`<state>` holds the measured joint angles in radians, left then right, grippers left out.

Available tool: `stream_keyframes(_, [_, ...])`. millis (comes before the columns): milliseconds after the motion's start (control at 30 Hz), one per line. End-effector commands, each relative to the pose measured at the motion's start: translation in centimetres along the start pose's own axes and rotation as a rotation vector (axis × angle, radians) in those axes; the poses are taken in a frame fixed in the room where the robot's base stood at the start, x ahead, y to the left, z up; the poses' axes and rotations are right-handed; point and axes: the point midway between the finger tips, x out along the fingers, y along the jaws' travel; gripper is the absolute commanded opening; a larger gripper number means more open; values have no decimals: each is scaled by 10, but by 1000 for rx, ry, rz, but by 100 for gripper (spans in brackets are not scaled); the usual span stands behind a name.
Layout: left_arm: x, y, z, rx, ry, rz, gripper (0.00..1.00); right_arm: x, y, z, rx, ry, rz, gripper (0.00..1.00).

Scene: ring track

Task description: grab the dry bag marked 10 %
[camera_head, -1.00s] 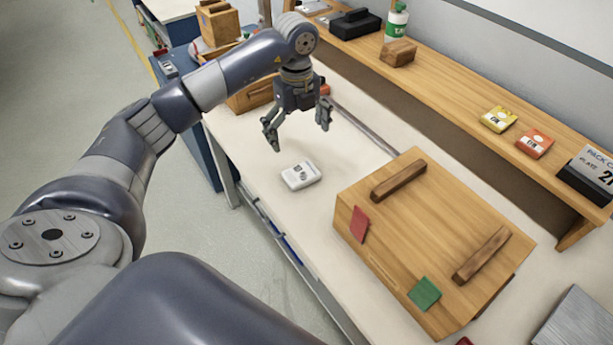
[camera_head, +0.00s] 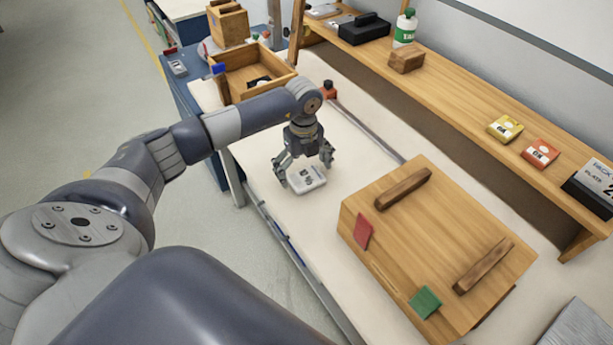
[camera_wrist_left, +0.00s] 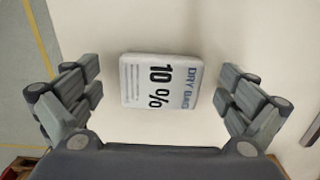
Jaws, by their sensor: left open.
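The white dry bag (camera_head: 307,179) lies flat on the pale bench top, left of the large wooden box. In the left wrist view the dry bag (camera_wrist_left: 160,82) reads "10 %" and lies between the finger tips, with a gap on both sides. My left gripper (camera_head: 305,168) is open and low over the bag, its fingers on either side of it. In the wrist view the left gripper (camera_wrist_left: 160,88) shows both fingers spread wide. My right gripper is not in view.
A wooden box (camera_head: 440,245) with two handles stands right of the bag. A wooden shelf (camera_head: 470,105) runs along the back with yellow (camera_head: 505,128) and orange (camera_head: 540,153) packets. An open wooden drawer (camera_head: 253,75) is at the far left. Bench space around the bag is clear.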

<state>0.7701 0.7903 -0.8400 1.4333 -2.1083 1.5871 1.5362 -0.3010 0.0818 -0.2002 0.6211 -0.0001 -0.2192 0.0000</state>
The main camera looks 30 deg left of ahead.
Motion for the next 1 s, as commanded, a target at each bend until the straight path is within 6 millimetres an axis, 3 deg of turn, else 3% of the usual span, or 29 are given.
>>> stream_keyframes(233, [2, 0, 0, 0, 0, -1, 98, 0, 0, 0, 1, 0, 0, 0])
stream_keyframes(433, [2, 0, 0, 0, 0, -1, 53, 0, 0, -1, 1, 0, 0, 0])
stream_keyframes(800, [0, -1, 0, 0, -1, -2, 51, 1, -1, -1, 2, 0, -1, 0])
stream_keyframes(1000, [-27, -2, 1, 0, -3, -6, 51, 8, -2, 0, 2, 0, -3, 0])
